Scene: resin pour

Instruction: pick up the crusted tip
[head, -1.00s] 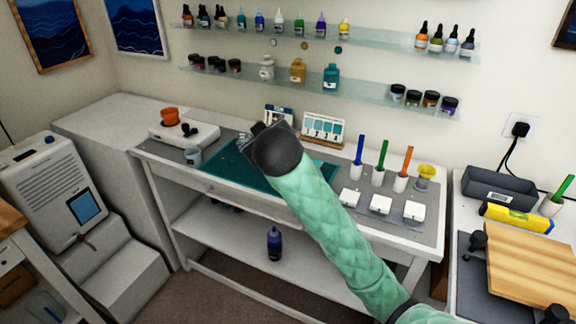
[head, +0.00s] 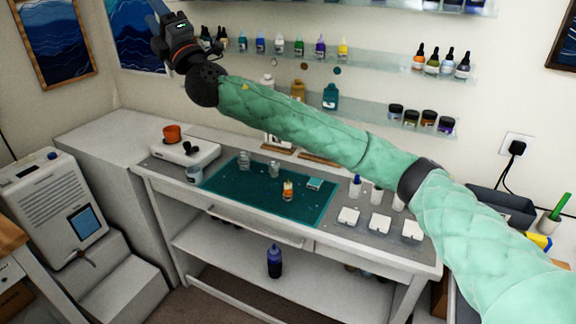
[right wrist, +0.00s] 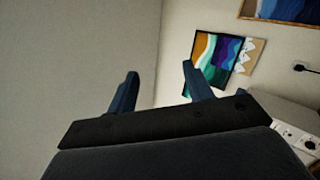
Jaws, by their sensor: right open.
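My right gripper (head: 168,30) is raised high at the upper left, in front of the wall pictures and well above the bench. In the right wrist view its two fingers (right wrist: 160,72) are spread apart with nothing between them. On the teal mat (head: 228,183) stand two clear containers (head: 244,160) and a small bottle with an orange part (head: 288,190). A small teal block (head: 314,184) lies beside it. I cannot make out which thing is the crusted tip at this size. My left gripper is not in view.
A white device with an orange cup (head: 172,133) and a grey cup (head: 194,174) stand left of the mat. White blocks (head: 380,223) stand to the right. Glass shelves with bottles (head: 365,111) hang above the bench. My right arm hides part of the bench's back.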

